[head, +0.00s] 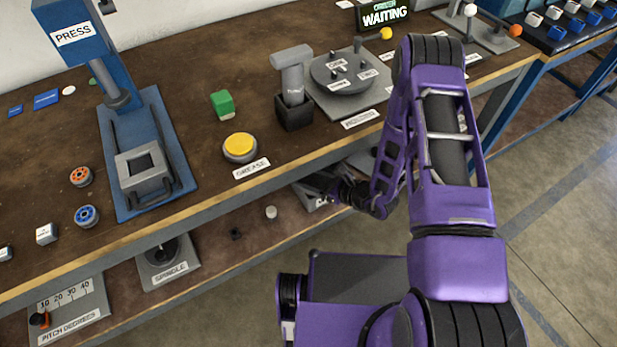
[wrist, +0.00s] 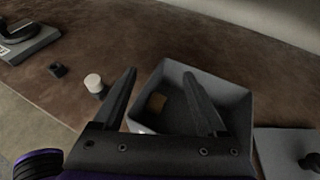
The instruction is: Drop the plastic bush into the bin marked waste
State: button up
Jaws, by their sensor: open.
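A grey open-topped bin (wrist: 232,95) stands on the lower shelf under my gripper (wrist: 160,74). A small tan, flat-looking piece (wrist: 157,102) lies inside the bin; I cannot tell what it is. My gripper is open, with nothing seen between its fingers, which reach over the bin. In the head view my arm hides most of the bin, and its label cannot be read. A short white cylinder (wrist: 94,83), possibly the plastic bush, stands upright on the shelf left of the bin, outside it. It also shows in the head view (head: 271,212).
A small dark piece (wrist: 57,70) lies left of the white cylinder. The spindle fixture (head: 167,262) is farther left on the shelf, and a grey plate (wrist: 285,150) lies right of the bin. The workbench top (head: 190,110) overhangs the shelf.

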jog(key=p+v, duration=0.1)
jog(key=v, duration=1)
jog(key=shift+s+d+f, duration=0.1)
